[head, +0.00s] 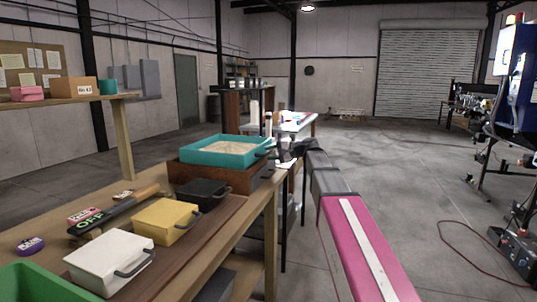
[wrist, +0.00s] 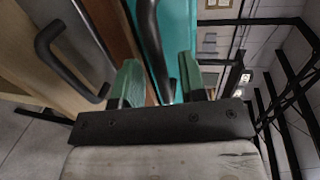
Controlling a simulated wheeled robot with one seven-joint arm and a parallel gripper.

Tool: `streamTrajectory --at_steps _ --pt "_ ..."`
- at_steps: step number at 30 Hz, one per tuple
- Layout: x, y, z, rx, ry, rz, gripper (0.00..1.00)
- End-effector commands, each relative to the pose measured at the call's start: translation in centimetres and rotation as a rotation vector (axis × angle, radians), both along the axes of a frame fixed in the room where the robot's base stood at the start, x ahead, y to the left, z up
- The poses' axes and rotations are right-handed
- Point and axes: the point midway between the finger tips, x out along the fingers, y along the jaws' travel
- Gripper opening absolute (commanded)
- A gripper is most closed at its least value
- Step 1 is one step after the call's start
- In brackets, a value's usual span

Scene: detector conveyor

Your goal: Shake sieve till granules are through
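The teal sieve (head: 187,153) holds a pale layer of granules (head: 226,147). It sits on a brown wooden box (head: 210,179) and looks level. In the wrist view the sieve's teal wall (wrist: 178,35) and a black handle (wrist: 150,40) are close up. My gripper (wrist: 160,65) has its two green fingers on either side of this handle. The fingers look apart, with a small gap beside the handle, so it is around the handle rather than clamped. In the head view my gripper is small and dark at the sieve's right side. The box's inside is hidden.
On the bench stand a black lidded box (head: 203,193), a yellow one (head: 166,221) and a white one (head: 110,262), each with a handle. A green bin (head: 45,285) is at the lower left. A second black handle (wrist: 70,60) shows in the wrist view.

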Motion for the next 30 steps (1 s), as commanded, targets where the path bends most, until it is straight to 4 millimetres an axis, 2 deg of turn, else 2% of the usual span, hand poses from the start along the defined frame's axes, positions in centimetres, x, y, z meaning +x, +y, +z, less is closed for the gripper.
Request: streamTrajectory --at_steps 6,14,18,25,30 --pt "0.4 1.2 -0.3 -0.001 0.0 0.0 0.39" --pt "0.5 1.2 -0.3 0.0 0.0 0.0 0.39" --pt "0.4 1.2 -0.3 0.0 0.0 0.0 0.0" --pt "0.6 1.6 -0.3 -0.001 0.001 0.001 0.0" --pt "1.5 3.8 -0.3 -0.001 0.0 0.001 0.0"
